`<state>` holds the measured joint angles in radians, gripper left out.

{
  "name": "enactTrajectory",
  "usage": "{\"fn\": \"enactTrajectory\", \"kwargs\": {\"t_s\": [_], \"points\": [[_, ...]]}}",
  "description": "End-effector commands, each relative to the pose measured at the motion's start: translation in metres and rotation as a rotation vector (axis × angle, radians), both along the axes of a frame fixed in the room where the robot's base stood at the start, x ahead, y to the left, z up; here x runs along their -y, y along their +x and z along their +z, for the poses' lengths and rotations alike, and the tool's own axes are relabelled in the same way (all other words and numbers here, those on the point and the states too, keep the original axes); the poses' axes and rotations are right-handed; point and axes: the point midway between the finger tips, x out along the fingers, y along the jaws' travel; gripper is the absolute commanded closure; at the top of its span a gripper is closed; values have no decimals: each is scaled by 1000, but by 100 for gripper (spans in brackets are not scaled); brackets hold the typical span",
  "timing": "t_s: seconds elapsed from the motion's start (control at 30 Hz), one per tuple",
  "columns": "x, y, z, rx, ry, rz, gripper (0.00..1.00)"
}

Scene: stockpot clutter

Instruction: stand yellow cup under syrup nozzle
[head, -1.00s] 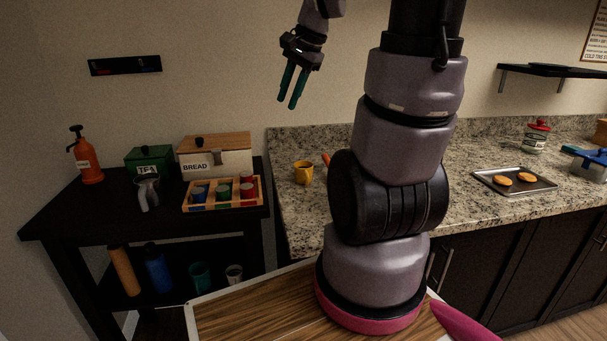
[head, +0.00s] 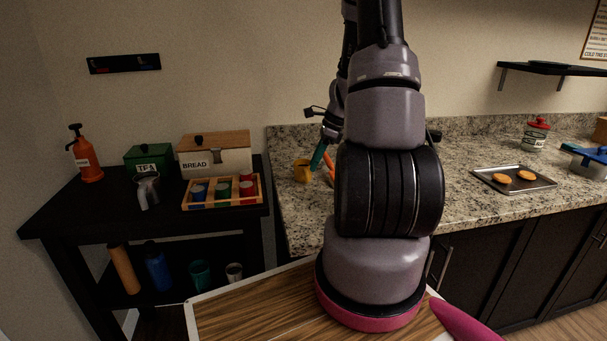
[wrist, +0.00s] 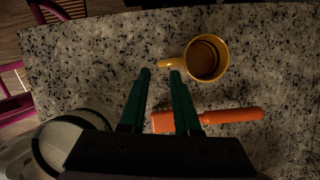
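The yellow cup (head: 302,171) stands upright on the granite counter, left of my arm in the head view. In the wrist view the cup (wrist: 207,58) shows from above, looking empty, with its handle pointing left. My gripper (wrist: 160,73) is open and empty. In the wrist view its green fingertips lie just below and left of the cup handle, apart from it. In the head view my gripper (head: 318,158) is partly hidden behind my arm, close to the cup's right side.
An orange-handled tool (wrist: 232,115) lies on the counter near the cup. A grey rounded object (wrist: 68,142) is at the wrist view's lower left. A tray (head: 535,184) with two pastries stands to the right. The black side table (head: 100,225) holds boxes and a wooden rack.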

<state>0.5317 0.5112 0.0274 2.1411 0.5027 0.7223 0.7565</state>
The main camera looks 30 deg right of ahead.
Motion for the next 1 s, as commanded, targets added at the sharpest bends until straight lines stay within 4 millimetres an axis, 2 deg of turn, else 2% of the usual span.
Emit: {"fn": "enactTrajectory", "kwargs": {"t_s": [0.23, 0.5, 0.77, 0.8, 0.87, 0.9, 1.0], "points": [[-7, 4, -20, -1, 1, 2, 69], [-20, 12, -54, -1, 1, 2, 69], [-21, 13, -58, 1, -2, 1, 69], [-21, 13, -58, 1, -2, 1, 73], [-21, 13, -57, 1, -2, 1, 96], [-21, 13, -57, 1, -2, 1, 100], [-21, 13, -57, 1, -2, 1, 100]]}}
